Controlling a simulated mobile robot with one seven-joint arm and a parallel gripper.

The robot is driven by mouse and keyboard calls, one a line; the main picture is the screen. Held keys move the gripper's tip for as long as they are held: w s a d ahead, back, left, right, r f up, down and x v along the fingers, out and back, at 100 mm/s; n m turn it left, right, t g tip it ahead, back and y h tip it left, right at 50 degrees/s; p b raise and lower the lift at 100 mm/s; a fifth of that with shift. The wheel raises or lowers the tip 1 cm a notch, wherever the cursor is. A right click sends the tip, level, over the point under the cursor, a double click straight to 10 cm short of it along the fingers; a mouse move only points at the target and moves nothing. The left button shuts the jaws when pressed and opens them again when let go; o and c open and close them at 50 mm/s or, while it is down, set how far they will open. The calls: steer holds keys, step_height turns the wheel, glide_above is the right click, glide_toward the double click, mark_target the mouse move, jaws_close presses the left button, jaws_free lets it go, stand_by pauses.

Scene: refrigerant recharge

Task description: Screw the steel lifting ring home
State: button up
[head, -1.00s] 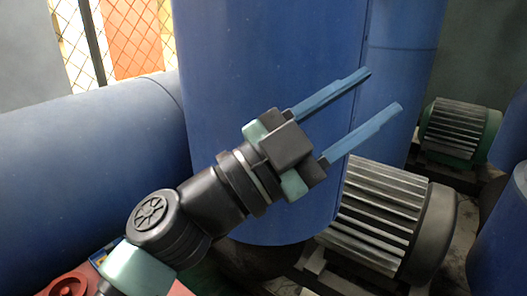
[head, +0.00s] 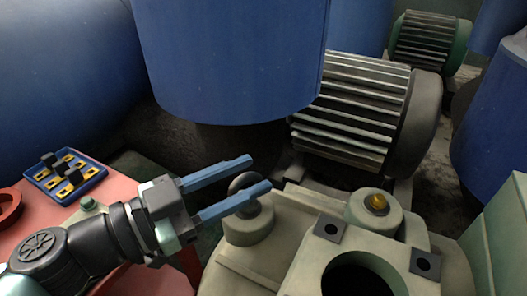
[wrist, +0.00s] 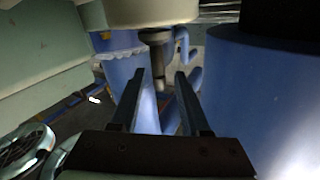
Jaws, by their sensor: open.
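The lifting ring, a dark ring on a short collar (head: 243,183), stands on a round boss (head: 248,229) of the beige machine housing in the head view. My gripper (head: 260,174) is open, its two blue fingers reaching from the left at the ring's height. One finger partly covers the ring. In the wrist view the ring (wrist: 158,66) appears nearly edge-on below a dark collar, in the gap between the open fingertips (wrist: 159,76). The fingers do not appear closed on it. How far the ring's thread is in is hidden.
A brass fitting (head: 377,202) sits on another boss, near a large dark opening (head: 360,280). A blue tray (head: 66,178) with yellow and black pieces lies on a red surface at left. A blue tank (head: 232,60) and a finned motor (head: 352,110) stand behind.

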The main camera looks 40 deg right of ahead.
mark_target(249, 176)
steer(key=shift+s+d+f+b, duration=0.15)
steer(key=shift+d+b, duration=0.15)
steer(key=shift+d, duration=0.35)
steer(key=shift+s+d+f+b, duration=0.1)
steer(key=shift+d+b, duration=0.2)
steer(key=shift+d, duration=0.3)
steer(key=shift+d+r, duration=0.25)
steer(key=shift+d, duration=0.35)
jaws_close()
